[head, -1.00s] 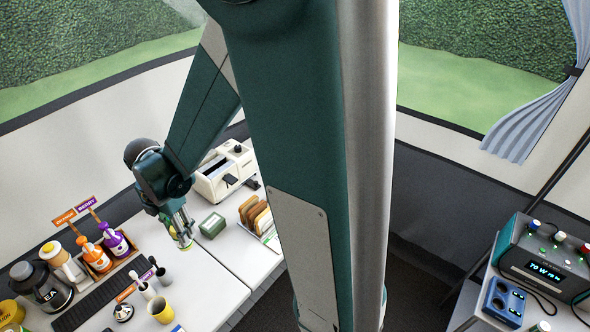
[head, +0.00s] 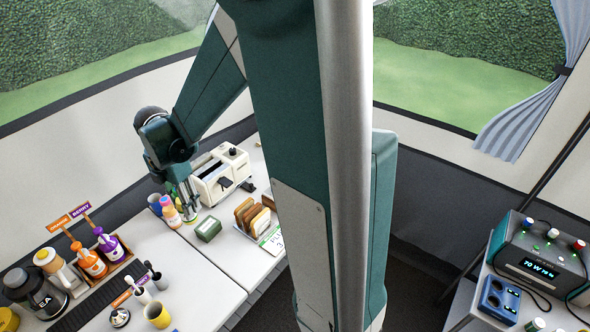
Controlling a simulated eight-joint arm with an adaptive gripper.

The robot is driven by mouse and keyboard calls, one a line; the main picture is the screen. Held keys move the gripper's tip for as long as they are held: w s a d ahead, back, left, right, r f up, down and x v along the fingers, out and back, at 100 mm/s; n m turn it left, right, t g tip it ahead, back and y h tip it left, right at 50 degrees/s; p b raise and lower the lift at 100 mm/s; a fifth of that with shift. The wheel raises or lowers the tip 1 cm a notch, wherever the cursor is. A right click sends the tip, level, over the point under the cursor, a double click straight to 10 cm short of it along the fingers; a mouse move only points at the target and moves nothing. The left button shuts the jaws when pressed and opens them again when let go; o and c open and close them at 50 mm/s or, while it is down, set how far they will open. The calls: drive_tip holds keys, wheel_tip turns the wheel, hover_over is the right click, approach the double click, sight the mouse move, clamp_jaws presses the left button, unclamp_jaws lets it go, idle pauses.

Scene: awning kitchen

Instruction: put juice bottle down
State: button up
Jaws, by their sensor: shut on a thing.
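My gripper (head: 189,209) is at the back of the white counter, pointing down, left of the toaster and the green box.
The green box (head: 208,228) and toaster (head: 221,173) are to the right. A bread rack (head: 262,232) stands farther right. Bare counter (head: 195,262) lies in front.

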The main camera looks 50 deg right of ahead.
drive_tip(key=d+m+p, duration=0.1)
drive_tip(key=d+m, duration=0.2)
drive_tip(key=d, duration=3.5)
drive_tip(key=s+d+m, duration=0.1)
drive_tip(key=s+d, duration=0.4)
drive_tip(key=d, duration=0.7)
drive_tip(key=shift+s+d+f, duration=0.1)
drive_tip(key=shift+f, duration=2.65)
drive_tip(key=shift+f, duration=0.1)
wheel_tip(320, 180, down, 6)
drive_tip(key=shift+f+b, duration=0.45)
drive_tip(key=shift+f, duration=1.45)
